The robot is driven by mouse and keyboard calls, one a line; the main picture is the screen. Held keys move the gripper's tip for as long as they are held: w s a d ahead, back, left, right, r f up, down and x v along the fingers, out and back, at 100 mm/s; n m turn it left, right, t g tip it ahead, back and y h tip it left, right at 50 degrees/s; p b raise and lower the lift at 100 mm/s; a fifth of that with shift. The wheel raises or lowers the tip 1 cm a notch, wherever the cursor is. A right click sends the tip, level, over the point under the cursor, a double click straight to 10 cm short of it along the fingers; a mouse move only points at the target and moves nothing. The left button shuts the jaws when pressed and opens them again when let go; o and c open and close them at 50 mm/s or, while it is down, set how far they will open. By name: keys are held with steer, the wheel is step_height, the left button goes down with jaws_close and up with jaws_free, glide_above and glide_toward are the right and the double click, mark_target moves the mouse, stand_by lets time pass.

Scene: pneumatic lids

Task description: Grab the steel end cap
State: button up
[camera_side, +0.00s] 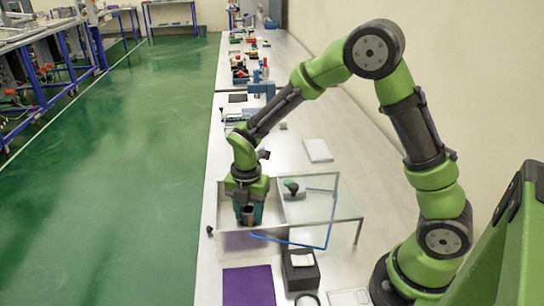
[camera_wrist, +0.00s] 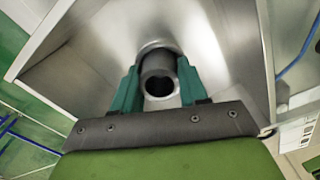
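The steel end cap (camera_wrist: 159,66) is a short grey hollow cylinder with a dark round opening, between my gripper's two teal fingers in the wrist view. My gripper (camera_wrist: 158,88) has a finger against each side of it, with no clear gap, and looks shut on it. In the side view my gripper (camera_side: 247,217) points down inside the left part of an open metal bin (camera_side: 226,240), and the cap shows as a small dark cylinder (camera_side: 247,214) at the fingertips. Whether the cap touches the bin floor I cannot tell.
A clear panel stand (camera_side: 330,208) with a blue hose (camera_side: 275,240) is right of the bin. A black box (camera_side: 300,272) and a purple mat (camera_side: 248,286) lie in front. A white flat item (camera_side: 318,150) and several tools lie farther back. The bin walls stand close around my gripper.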

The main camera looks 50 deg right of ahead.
jaws_close()
steer(key=shift+r, duration=0.1)
